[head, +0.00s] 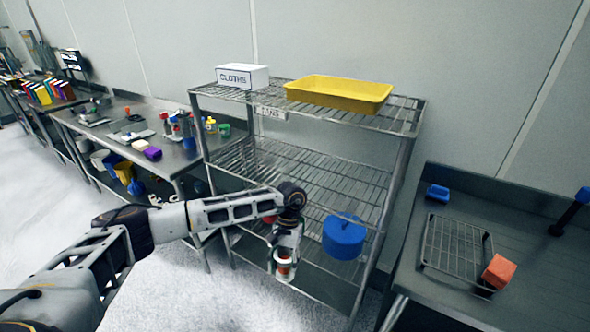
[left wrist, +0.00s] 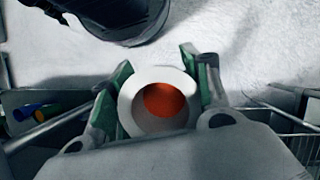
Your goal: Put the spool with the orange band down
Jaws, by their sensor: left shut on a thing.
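My left gripper (head: 285,258) points down in front of the wire shelving unit's lower shelves. It is shut on the spool with the orange band (head: 284,269), which looks upright, white at the ends with orange between. In the left wrist view the spool (left wrist: 160,74) shows end-on as a white ring around an orange-red centre. The green-padded fingers of my left gripper (left wrist: 157,82) grip it from both sides. The spool's underside is hidden, and I cannot tell whether it touches a shelf. My right gripper is not in view.
The wire shelving unit (head: 398,190) has a yellow tray (head: 340,92) and a white CLOTHS box (head: 242,77) on top. A blue round container (head: 344,237) stands low, right of my gripper. A steel table at right carries a wire rack (head: 455,243) and an orange block (head: 499,271).

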